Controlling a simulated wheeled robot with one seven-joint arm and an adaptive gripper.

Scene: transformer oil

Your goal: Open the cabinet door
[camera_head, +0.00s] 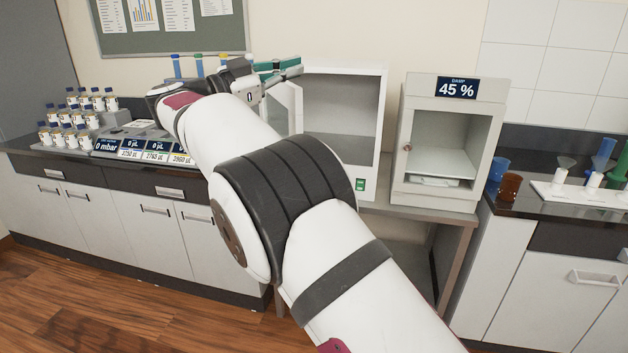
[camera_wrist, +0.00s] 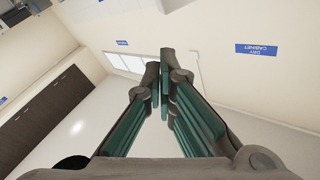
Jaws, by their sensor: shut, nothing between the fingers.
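A pale grey cabinet (camera_head: 402,180) with a "DAMP 45 %" display (camera_head: 456,89) stands right of centre. A small brown knob (camera_head: 407,147) is at its left front edge. A light tray lies inside; whether glass covers the front, I cannot tell. A larger white cabinet (camera_head: 379,130) with a green switch (camera_head: 360,184) stands to its left. A panel (camera_head: 285,108) at its left side looks like a swung-open door, partly behind my arm. My gripper (camera_head: 297,66) is shut and empty, up near this cabinet's top left. In the wrist view, its fingers (camera_wrist: 160,72) converge.
My arm crosses the middle of the head view and hides part of the left counter. Bottles (camera_head: 72,120) and instruments stand left; brown and blue beakers (camera_head: 509,188) stand right. In the wrist view, a "DRY CABINET" sign (camera_wrist: 257,49) appears upside down on the wall.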

